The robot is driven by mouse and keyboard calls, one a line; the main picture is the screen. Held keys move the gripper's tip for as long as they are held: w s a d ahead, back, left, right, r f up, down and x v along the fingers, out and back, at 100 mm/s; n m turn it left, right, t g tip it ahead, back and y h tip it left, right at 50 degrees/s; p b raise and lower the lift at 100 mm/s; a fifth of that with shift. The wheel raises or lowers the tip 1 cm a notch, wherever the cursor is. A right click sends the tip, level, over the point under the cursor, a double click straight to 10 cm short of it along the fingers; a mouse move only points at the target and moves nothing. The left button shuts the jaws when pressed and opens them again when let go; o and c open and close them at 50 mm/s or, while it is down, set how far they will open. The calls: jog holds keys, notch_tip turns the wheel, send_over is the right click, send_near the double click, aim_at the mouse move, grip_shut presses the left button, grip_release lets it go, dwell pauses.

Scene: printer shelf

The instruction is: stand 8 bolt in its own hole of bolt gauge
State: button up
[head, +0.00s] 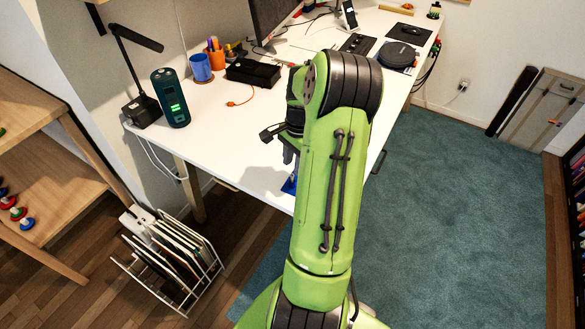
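My gripper (285,145) is over the front edge of the white desk, partly hidden behind my green arm. Its fingertips are too small and covered to show whether they are open or shut. A small blue thing (289,186) shows just below it at the desk's front edge, partly hidden by my arm. I cannot tell whether it is the bolt gauge or something else, or whether the gripper touches it. I cannot make out the 8 bolt or any gauge hole in this view.
The white desk (225,125) holds a dark green lit cylinder (170,98), black lamp (140,75), blue cup (201,68), orange pen cup (215,57) and black box (253,73). A wooden shelf (50,170) with small coloured pieces (17,213) stands left. A wire rack (170,260) stands on the floor.

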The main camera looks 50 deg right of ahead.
notch_tip(320, 180, up, 8)
jog(key=p, duration=0.2)
jog(key=w+a+r+n+t+h, duration=0.1)
jog(key=a+r+n+h, duration=0.1)
jog(key=a+r+n, duration=0.5)
jog(key=w+a+r+n+h, duration=0.1)
jog(key=a+r+n, duration=0.25)
jog(key=a, duration=0.75)
jog(key=s+a+r+n+t+y, duration=0.1)
jog(key=s+a+n+t, duration=0.3)
jog(key=s+a+n, duration=0.6)
jog(key=a, duration=0.3)
jog(key=shift+s+a+r+y, duration=0.2)
jog(key=shift+s+r+y, duration=0.1)
